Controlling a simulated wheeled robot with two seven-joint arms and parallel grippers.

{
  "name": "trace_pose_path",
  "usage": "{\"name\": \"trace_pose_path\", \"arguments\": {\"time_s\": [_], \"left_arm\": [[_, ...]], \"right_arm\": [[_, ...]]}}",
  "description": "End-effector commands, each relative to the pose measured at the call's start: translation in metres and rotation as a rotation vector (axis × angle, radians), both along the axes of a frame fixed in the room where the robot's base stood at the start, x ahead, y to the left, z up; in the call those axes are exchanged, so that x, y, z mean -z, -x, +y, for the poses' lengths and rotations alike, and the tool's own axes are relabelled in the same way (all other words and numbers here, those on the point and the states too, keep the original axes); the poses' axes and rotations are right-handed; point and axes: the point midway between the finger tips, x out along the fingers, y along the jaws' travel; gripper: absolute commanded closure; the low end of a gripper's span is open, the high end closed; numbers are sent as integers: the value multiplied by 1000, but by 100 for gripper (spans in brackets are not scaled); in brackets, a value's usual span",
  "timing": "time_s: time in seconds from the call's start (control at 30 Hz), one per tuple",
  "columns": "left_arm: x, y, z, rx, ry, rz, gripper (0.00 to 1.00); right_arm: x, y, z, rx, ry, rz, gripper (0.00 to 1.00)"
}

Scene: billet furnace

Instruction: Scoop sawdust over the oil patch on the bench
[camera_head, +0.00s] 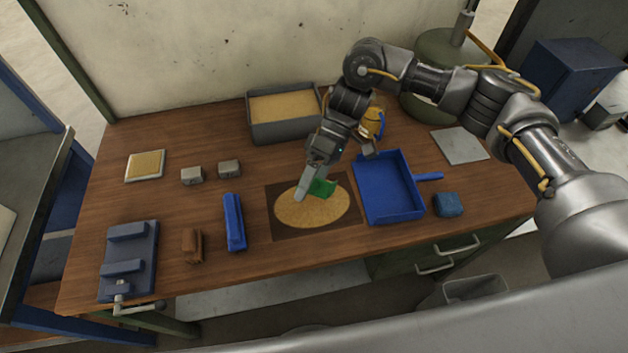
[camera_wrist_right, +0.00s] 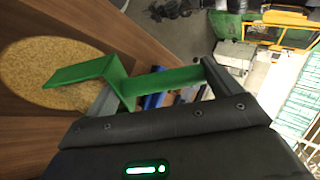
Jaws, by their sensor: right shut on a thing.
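A tan, grainy oval of sawdust (camera_head: 300,211) lies on a dark square (camera_head: 350,226) on the wooden bench (camera_head: 170,250); no bare oil shows within the oval. It also shows in the right wrist view (camera_wrist_right: 28,75). My right gripper (camera_head: 311,190) is shut on a green scoop (camera_head: 323,188) over the upper part of the oval. In the right wrist view the bent green scoop (camera_wrist_right: 85,70) extends from between the fingers; I cannot tell whether it touches the bench. A grey box of sawdust (camera_head: 262,132) stands behind. My left gripper is out of view.
A blue dustpan (camera_head: 388,188) lies right of the oval, with a blue block (camera_head: 448,204) beyond. A blue bar (camera_head: 234,222), a brown brush-like block (camera_head: 192,246) and a vise (camera_head: 130,262) are left. A yellow mug-like object (camera_head: 374,121) stands behind the gripper.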

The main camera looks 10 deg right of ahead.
Motion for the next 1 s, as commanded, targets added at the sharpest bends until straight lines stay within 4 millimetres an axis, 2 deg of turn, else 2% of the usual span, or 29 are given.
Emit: {"name": "trace_pose_path", "arguments": {"time_s": [0.5,1.0], "left_arm": [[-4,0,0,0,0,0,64],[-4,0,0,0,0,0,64]], "right_arm": [[-1,1,22,-1,-2,-1,36],[0,2,30,-1,-1,0,36]]}}
